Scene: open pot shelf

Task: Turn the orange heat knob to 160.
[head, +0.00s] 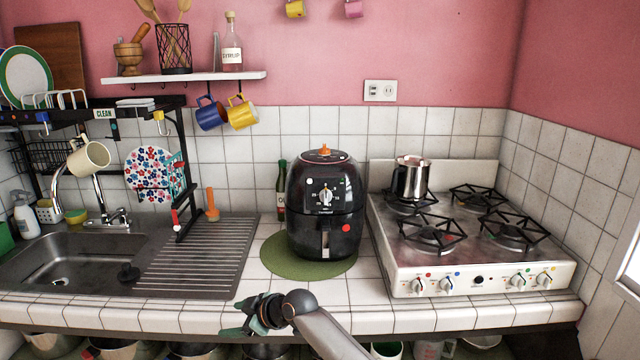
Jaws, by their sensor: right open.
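A black air fryer (324,238) stands upright on the counter, in the middle of the head view. The orange heat knob (323,150) sits on its top; its setting is too small to read. A white dial (326,196) is on the front panel above the drawer handle. My right gripper (238,318) is open and empty at the counter's front edge, low and to the left of the fryer, pointing left. It is well apart from the knob. My left gripper is out of view.
The fryer stands on a green round mat (275,266). A stove (470,240) with a steel pot (411,180) is close on its right. A bottle (281,192) stands behind left; a sink (70,262) is at left. A shelf (190,77) and hanging mugs are above left.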

